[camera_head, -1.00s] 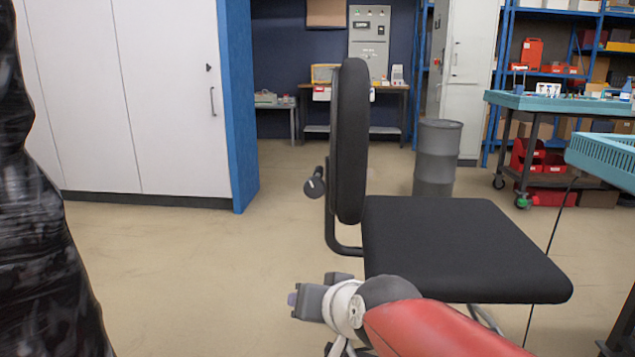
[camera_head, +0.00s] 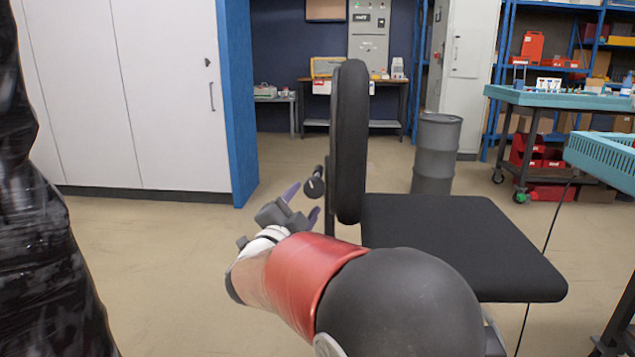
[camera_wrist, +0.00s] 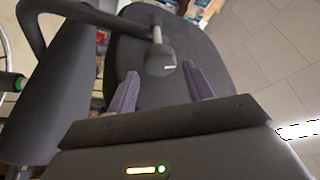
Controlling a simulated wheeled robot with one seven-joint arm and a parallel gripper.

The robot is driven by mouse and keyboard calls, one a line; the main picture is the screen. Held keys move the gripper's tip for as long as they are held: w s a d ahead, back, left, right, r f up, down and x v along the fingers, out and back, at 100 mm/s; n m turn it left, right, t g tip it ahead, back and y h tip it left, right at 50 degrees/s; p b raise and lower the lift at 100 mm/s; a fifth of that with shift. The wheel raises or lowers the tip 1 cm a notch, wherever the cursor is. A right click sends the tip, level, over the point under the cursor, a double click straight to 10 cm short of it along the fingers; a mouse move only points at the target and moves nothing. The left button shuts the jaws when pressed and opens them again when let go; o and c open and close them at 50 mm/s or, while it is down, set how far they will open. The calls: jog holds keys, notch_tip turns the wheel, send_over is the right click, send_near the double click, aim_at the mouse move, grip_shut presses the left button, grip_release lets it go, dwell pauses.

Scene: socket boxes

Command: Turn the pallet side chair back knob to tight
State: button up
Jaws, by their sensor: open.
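The chair back knob (camera_head: 314,186) is a dark cylinder on the rear of the upright black chair back (camera_head: 350,140). It also shows in the wrist view (camera_wrist: 160,60), at the end of a short stem and with a light mark on its face. My gripper (camera_head: 303,203) is just below and left of the knob in the head view. In the wrist view its two purple fingers (camera_wrist: 160,86) are spread apart, with the knob between and slightly beyond their tips. The gripper is open and holds nothing. Any contact with the knob cannot be told.
The chair seat (camera_head: 450,235) extends right of the back. A dark wrapped pallet load (camera_head: 45,230) stands at the left edge. White cabinets (camera_head: 130,100) are behind, and a grey drum (camera_head: 436,150) stands beyond the chair. The floor between pallet and chair is clear.

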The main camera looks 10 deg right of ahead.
aim_at(312, 191)
jog(key=x, duration=0.7)
jog(key=shift+w+d+r+p, duration=0.2)
jog(key=shift+d+p, duration=0.1)
jog(key=shift+p, duration=0.1)
